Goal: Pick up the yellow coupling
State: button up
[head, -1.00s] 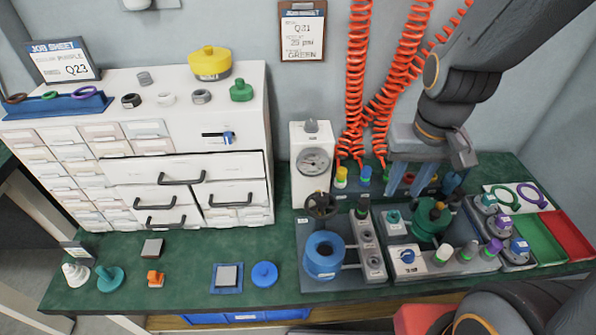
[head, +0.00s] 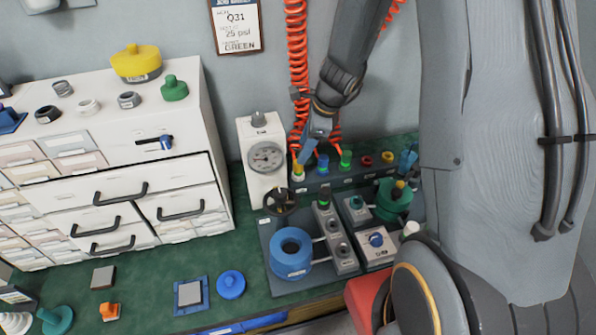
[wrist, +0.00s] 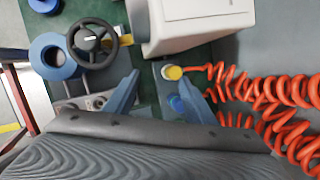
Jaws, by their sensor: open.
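The yellow coupling (head: 298,171) stands at the left end of a dark rack by the wall, at the end of a coiled orange hose. My gripper (head: 308,150) is open just above the rack's left end.
A white gauge box (head: 262,175) stands close left of the yellow coupling. A black handwheel (head: 279,201) and a blue ring (head: 291,252) are in front. A green coupling (head: 346,159) is further right on the rack. Orange hoses (head: 297,60) hang behind.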

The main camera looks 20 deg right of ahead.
aim_at(297, 168)
jog(key=shift+w+a+f+m+t, duration=0.15)
jog(key=shift+w+f+m, duration=0.8)
jog(key=shift+f, duration=1.05)
jog(key=shift+w+f+m+t, duration=0.1)
jog(key=shift+w+f+m, duration=0.9)
jog(key=shift+f, duration=0.95)
jog(key=shift+w+a+f+m+t, duration=0.15)
jog(key=shift+w+f+m, duration=0.8)
jog(key=shift+f, duration=1.05)
jog(key=shift+w+d, duration=0.1)
jog(key=shift+w, duration=0.05)
jog(key=c, duration=1.2)
